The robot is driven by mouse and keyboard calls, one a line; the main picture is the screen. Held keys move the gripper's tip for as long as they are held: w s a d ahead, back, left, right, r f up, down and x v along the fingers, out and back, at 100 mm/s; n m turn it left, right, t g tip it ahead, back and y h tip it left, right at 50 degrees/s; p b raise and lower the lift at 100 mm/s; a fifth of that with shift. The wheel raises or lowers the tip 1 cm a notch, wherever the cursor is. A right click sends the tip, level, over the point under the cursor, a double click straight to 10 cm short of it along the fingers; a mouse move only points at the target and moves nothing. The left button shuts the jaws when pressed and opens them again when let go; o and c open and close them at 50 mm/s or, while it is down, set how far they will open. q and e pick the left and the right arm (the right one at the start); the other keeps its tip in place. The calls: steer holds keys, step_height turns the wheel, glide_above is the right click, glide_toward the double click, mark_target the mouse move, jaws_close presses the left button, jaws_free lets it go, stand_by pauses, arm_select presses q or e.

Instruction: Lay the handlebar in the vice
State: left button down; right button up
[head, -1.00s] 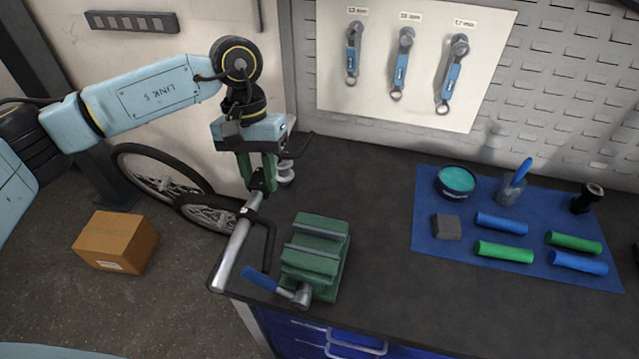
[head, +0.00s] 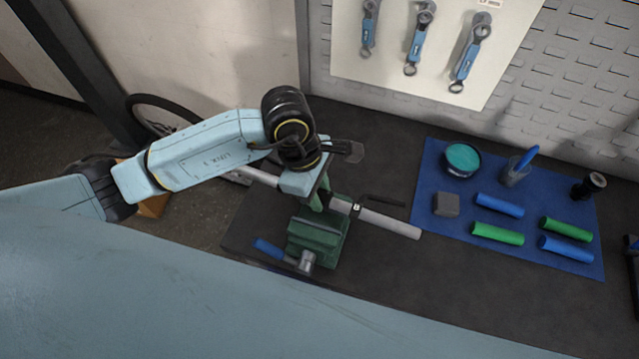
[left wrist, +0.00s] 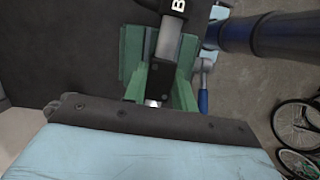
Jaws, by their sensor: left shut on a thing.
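The handlebar is a silver-grey bar (head: 390,222) with dark lever fittings. In the head view it now runs from left to right across the back of the vice. The green vice (head: 318,243) stands at the bench's front left, with a blue-handled grey screw facing front. My left gripper (head: 318,203) points down and is shut on the handlebar near its middle, just at the vice. In the left wrist view the bar (left wrist: 169,45) overlaps the green vice (left wrist: 131,50). Whether it touches the jaws I cannot tell. My right gripper is not in view.
A blue mat (head: 428,190) at the right holds several blue and green grips, a teal-topped tin (head: 462,158), a grey block and a cup. Wrenches hang on the back panel. The bench (head: 400,280) is clear right of the vice. A bicycle wheel is behind my left arm.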

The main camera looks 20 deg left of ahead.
arm_select(q)
steer(key=shift+d+n, duration=0.15)
steer(key=shift+n, duration=0.25)
steer(key=shift+a+b+x, duration=0.15)
steer(key=shift+b+x, duration=0.25)
steer(key=shift+x, duration=0.2)
steer(key=shift+a+b+x, duration=0.15)
steer(key=shift+b+x, duration=0.25)
steer(key=shift+x, duration=0.2)
steer(key=shift+a+b+x, duration=0.2)
steer(key=shift+b+x, duration=0.4)
steer(key=shift+x, duration=0.2)
steer(key=shift+a+b+x, duration=0.2)
steer(key=shift+b+x, duration=0.4)
steer(key=shift+x, duration=0.2)
steer(key=shift+s+a+f, duration=0.1)
steer(key=shift+f, duration=0.1)
